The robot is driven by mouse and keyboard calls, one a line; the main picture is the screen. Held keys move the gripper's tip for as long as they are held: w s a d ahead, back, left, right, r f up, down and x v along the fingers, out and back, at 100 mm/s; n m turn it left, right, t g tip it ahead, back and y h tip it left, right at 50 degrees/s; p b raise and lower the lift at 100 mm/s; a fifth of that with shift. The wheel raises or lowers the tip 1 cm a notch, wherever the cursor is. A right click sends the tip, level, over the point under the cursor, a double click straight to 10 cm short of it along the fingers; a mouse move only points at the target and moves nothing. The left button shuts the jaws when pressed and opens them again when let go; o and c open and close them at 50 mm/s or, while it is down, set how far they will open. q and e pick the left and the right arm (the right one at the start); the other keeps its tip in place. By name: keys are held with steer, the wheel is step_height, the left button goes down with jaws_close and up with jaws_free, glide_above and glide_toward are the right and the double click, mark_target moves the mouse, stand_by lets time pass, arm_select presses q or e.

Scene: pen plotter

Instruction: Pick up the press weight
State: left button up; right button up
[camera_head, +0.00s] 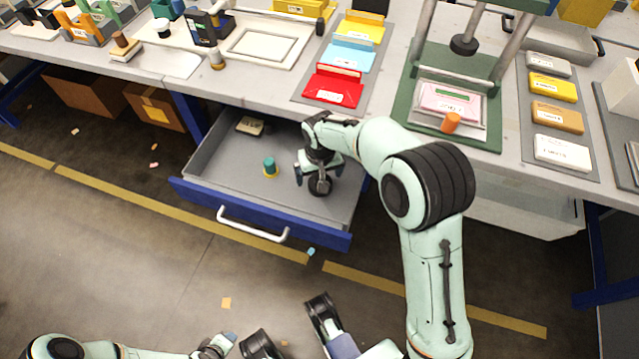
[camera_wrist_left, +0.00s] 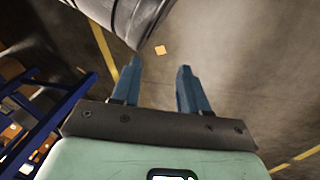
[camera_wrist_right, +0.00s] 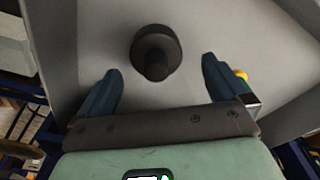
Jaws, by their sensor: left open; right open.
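The press weight (camera_head: 320,188), a dark round disc with a narrower knob, stands in the open drawer (camera_head: 221,165). In the right wrist view the press weight (camera_wrist_right: 157,48) shows ahead of my right gripper (camera_wrist_right: 160,83), roughly midway between the lines of its two fingers. My right gripper (camera_head: 318,172) is open and empty over the drawer, with the knob near its fingers; contact cannot be told. My left gripper (camera_wrist_left: 157,85) is open and empty over the floor, away from the drawer.
The blue drawer front (camera_head: 200,200) has a white handle (camera_head: 252,225). The bench above holds a green press (camera_head: 405,125) and several coloured blocks.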

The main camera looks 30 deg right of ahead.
steer(key=f, duration=0.1)
steer(key=f+b, duration=0.1)
steer(key=f, duration=0.2)
steer(key=shift+w+d+f+b, duration=0.2)
steer(key=shift+d+f+b, duration=0.05)
steer(key=shift+d+b, duration=0.1)
steer(key=shift+a+r, duration=0.1)
steer(key=c, duration=1.8)
arm_select(q)
steer(key=shift+g, duration=0.7)
steer(key=s+f, duration=0.3)
steer(key=shift+s+a+f, duration=0.2)
steer(key=shift+s+a, duration=0.05)
steer(key=shift+s, duration=0.1)
